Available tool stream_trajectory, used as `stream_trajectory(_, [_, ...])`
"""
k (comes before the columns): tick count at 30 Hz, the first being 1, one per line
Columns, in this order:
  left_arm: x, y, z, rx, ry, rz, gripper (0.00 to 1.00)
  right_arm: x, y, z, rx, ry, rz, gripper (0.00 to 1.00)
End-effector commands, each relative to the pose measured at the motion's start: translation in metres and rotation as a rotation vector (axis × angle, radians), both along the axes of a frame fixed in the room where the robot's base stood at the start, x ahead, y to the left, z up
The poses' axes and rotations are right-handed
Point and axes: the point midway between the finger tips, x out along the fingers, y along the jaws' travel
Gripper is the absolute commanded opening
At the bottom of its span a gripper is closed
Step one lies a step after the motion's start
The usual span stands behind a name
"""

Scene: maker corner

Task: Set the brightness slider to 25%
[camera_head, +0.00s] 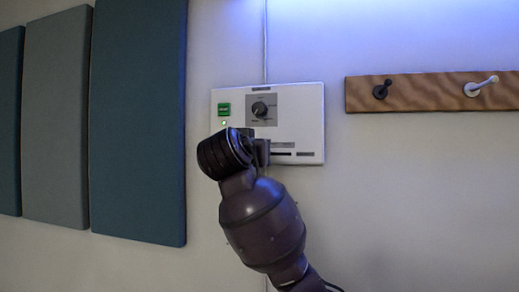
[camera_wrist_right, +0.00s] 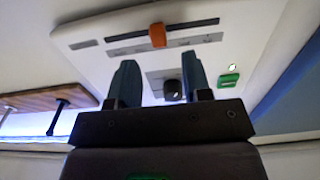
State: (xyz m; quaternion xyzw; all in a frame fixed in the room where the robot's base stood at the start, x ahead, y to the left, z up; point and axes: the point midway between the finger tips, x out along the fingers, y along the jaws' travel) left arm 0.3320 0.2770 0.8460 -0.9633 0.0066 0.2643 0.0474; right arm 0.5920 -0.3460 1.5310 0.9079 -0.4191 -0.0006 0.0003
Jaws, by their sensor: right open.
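A white control panel (camera_head: 315,110) is mounted on the wall. It also shows, turned upside down, in the right wrist view (camera_wrist_right: 90,32). There, an orange slider handle (camera_wrist_right: 157,36) sits near the middle of a dark straight slot (camera_wrist_right: 195,25). My right gripper (camera_wrist_right: 161,75) is open and empty. Its two fingertips point at the panel, and the handle appears beyond them, apart from both. In the head view my right gripper (camera_head: 262,152) and wrist cover the panel's lower left and hide the handle. My left gripper is not in view.
The panel also carries a black rotary knob (camera_head: 260,109) and a green switch (camera_head: 224,109) with a small light below it. A wooden rail (camera_head: 430,92) with two pegs hangs to the right. Blue and grey wall panels (camera_head: 137,120) are at the left.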

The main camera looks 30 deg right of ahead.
Motion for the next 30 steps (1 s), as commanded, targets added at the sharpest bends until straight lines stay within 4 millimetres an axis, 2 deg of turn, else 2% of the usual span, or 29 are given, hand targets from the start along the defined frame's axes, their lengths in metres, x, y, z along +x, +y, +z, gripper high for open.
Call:
stream_trajectory(3, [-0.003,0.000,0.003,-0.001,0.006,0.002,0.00,0.012,-0.015,0.001,-0.001,0.002,-0.002,0.45])
stream_trajectory(9, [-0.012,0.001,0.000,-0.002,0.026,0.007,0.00,0.025,-0.030,0.001,0.000,0.001,-0.001,0.45])
stream_trajectory(21, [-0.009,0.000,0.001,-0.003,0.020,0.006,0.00,0.029,-0.034,0.000,0.000,-0.001,0.001,0.45])
stream_trajectory(23, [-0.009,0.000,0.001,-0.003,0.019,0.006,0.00,0.029,-0.034,0.000,0.000,-0.001,0.001,0.37])
stream_trajectory(30, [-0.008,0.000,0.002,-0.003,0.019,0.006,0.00,0.029,-0.034,0.000,-0.001,-0.001,0.001,0.00])
